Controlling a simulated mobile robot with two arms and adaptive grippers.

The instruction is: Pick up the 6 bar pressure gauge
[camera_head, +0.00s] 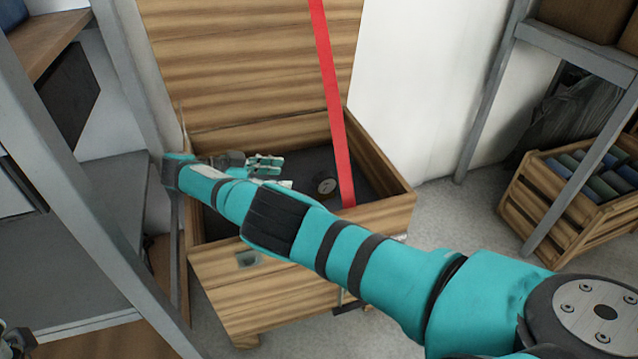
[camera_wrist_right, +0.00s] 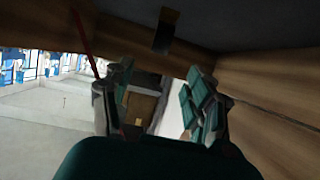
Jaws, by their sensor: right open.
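A small round dark pressure gauge with a pale rim (camera_head: 326,185) lies on the dark floor of an open wooden chest (camera_head: 395,208), right of the gripper. Its scale is too small to read. My right gripper (camera_head: 280,172) is inside the chest opening, its fingers pointing right towards the gauge, open and apart from it. In the right wrist view the fingers (camera_wrist_right: 160,100) stand apart, with nothing held between them; I cannot make out the gauge there. A dark mechanical part (camera_head: 14,342) at the lower left corner appears to be my left gripper, mostly cut off.
The chest's raised lid (camera_head: 240,60) stands behind the opening. A red strap (camera_head: 332,100) runs from the lid down into the chest, close to the gauge. A grey metal shelf (camera_head: 80,225) stands close on the left. A crate of rolls (camera_head: 545,215) is at the right.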

